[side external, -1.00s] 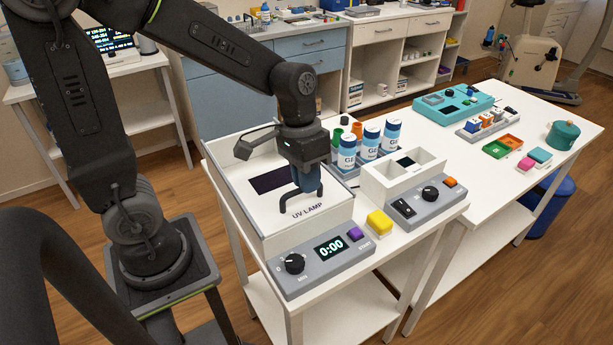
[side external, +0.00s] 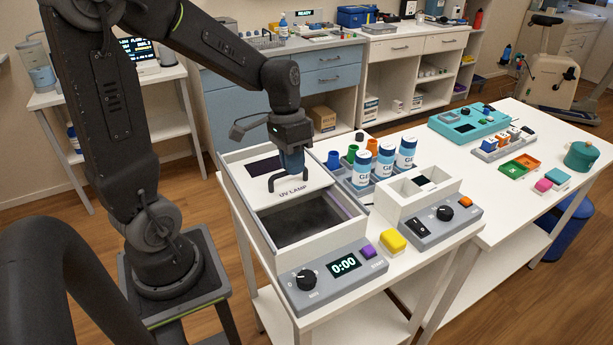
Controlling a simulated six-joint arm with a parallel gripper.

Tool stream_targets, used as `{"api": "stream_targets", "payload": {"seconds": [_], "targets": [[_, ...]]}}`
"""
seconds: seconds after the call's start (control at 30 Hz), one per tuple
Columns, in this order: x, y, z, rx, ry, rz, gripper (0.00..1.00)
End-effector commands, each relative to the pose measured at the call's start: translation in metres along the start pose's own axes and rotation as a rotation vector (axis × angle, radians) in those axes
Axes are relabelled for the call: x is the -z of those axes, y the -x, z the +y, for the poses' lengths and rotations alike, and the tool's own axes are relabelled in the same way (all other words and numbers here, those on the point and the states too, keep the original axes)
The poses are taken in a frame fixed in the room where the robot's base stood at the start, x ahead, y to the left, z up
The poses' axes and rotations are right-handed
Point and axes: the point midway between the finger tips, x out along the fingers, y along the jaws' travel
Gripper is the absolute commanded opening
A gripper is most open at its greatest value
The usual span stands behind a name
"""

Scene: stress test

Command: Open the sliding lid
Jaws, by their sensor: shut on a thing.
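The white UV lamp box (side external: 318,245) stands on the near table behind a grey control panel. Its sliding lid (side external: 250,188), marked "UV LAMP" with a dark window, covers the back part of the box. The front part is uncovered and shows a dark interior (side external: 300,219). My gripper (side external: 291,174) points down and is shut on the lid's dark arched handle (side external: 272,182). The fingers hide part of the handle.
The control panel (side external: 340,284) has a black knob, a 0:00 display and a purple button. A yellow block (side external: 393,241) is beside it. Several labelled bottles (side external: 384,158) stand close to the right of the box, near an open white container (side external: 396,202).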

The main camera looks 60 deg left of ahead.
Motion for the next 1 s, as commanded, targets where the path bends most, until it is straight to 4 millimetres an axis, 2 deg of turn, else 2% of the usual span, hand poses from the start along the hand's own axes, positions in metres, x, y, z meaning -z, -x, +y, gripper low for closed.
{"api": "stream_targets", "payload": {"seconds": [0.03, 0.13, 0.43, 0.47, 0.7, 1.0], "targets": [[0.0008, 0.0016, -0.0077, 0.001, 0.004, 0.004, 0.00], [0.0004, 0.0028, -0.0144, 0.001, 0.002, 0.003, 0.00], [0.0002, 0.0028, -0.0154, 0.002, -0.001, 0.003, 0.00], [0.0002, 0.0028, -0.0154, 0.001, -0.001, 0.003, 0.13], [0.0000, 0.0028, -0.0150, 0.001, -0.001, 0.002, 0.36], [0.0001, 0.0050, -0.0149, 0.001, -0.001, 0.003, 0.38]]}}
